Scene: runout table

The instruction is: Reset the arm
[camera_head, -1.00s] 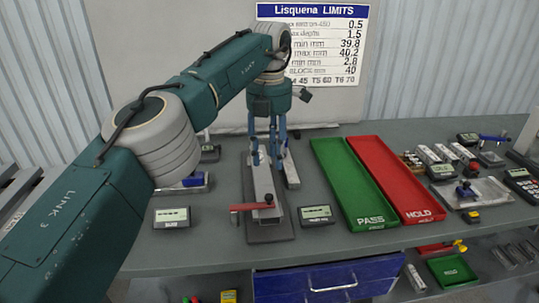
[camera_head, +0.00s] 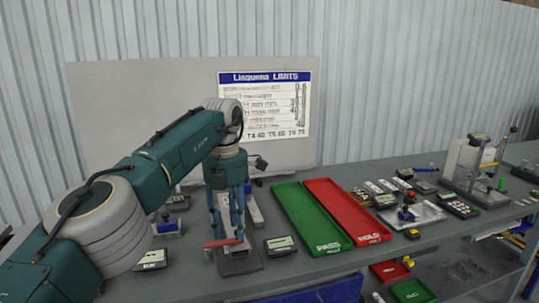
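My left arm comes in from the left over the bench. Its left gripper (camera_head: 229,226) points down over a grey fixture (camera_head: 240,264) with a red lever (camera_head: 222,242) at its front. The gripper's blue-grey fingers stand apart, and a pale bar of the fixture shows between and behind them. I see nothing clearly held, though the fingertips are small and partly overlap the fixture. My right gripper is not in view.
A green PASS tray (camera_head: 303,221) and a red HOLD tray (camera_head: 347,216) lie right of the fixture. Small displays (camera_head: 280,244) flank it. Several gauges and a tall stand (camera_head: 474,168) are further right. A limits board (camera_head: 264,104) stands behind.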

